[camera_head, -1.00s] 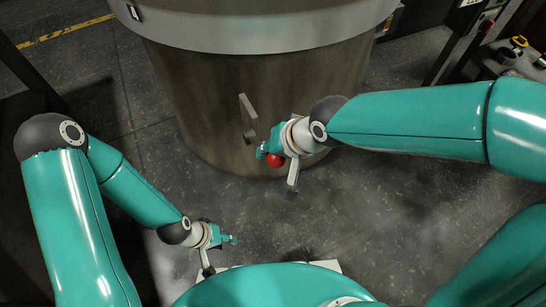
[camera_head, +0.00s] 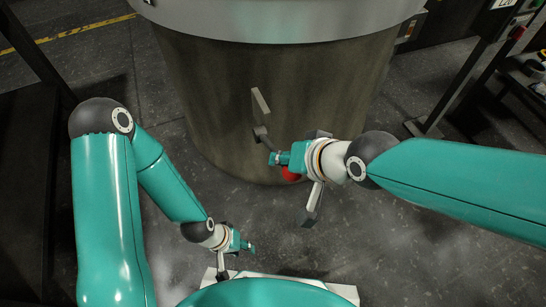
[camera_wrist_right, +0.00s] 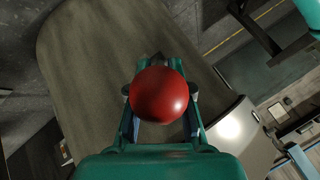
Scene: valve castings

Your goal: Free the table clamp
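A large round dark drum-like pedestal (camera_head: 215,90) with a pale rim stands ahead. A grey flat-ended lever (camera_head: 261,101) shows on its front, with a short dark arm reaching down toward my right gripper. My right gripper (camera_head: 276,158) is in front of the pedestal. A red ball knob (camera_head: 291,175) shows just under it, partly hidden. In the right wrist view the red ball (camera_wrist_right: 160,95) lies across the finger line and hides the fingertips, so grip or contact cannot be told. My left gripper (camera_head: 249,247) is low at the front, away from the pedestal; its fingers are too small to read.
Dark floor (camera_head: 400,240) is open around the pedestal. A dark post and a rack with small items (camera_head: 525,75) stand at the right. A dark structure (camera_head: 25,180) stands at the left. A yellow floor line (camera_head: 75,30) runs at the upper left.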

